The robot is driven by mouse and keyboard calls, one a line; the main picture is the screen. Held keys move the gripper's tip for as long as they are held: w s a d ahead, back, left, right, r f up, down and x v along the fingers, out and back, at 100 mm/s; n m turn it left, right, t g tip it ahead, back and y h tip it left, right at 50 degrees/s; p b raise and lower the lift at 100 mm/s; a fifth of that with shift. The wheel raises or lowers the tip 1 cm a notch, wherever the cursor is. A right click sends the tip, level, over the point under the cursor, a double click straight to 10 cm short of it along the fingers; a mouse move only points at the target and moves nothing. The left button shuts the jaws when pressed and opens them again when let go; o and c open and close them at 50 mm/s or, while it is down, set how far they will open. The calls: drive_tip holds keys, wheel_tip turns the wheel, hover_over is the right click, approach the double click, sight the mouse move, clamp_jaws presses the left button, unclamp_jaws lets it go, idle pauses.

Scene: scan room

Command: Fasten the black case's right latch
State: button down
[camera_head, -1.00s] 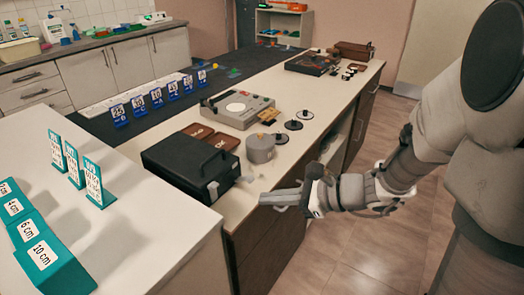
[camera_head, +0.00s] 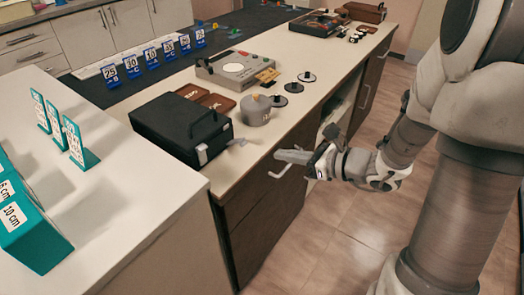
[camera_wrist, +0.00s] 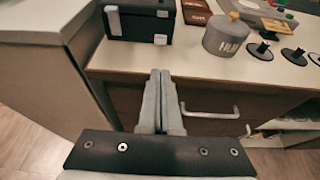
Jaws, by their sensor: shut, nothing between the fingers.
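The black case (camera_head: 175,125) lies on the counter near its front edge, lid down, with a black handle on top. It also shows at the top of the wrist view (camera_wrist: 140,25). Its left latch (camera_wrist: 113,20) is a pale plate flat against the front face. Its right latch (camera_wrist: 160,39) is a grey tab that sticks out from the front; it also shows in the head view (camera_head: 240,142). My gripper (camera_head: 280,155) is shut and empty, in front of the counter edge and apart from the case. Its fingers (camera_wrist: 160,75) point towards the counter, below the right latch.
A drawer handle (camera_head: 283,168) juts out by my gripper. A white counter (camera_head: 110,190) with teal signs is at the left. Open floor lies in front.

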drive_tip(key=b+x, duration=0.2)
drive_tip(key=x, duration=0.8)
drive_tip(key=shift+r, duration=0.1)
drive_tip(key=shift+r+p, duration=0.35)
drive_tip(key=shift+p, duration=0.15)
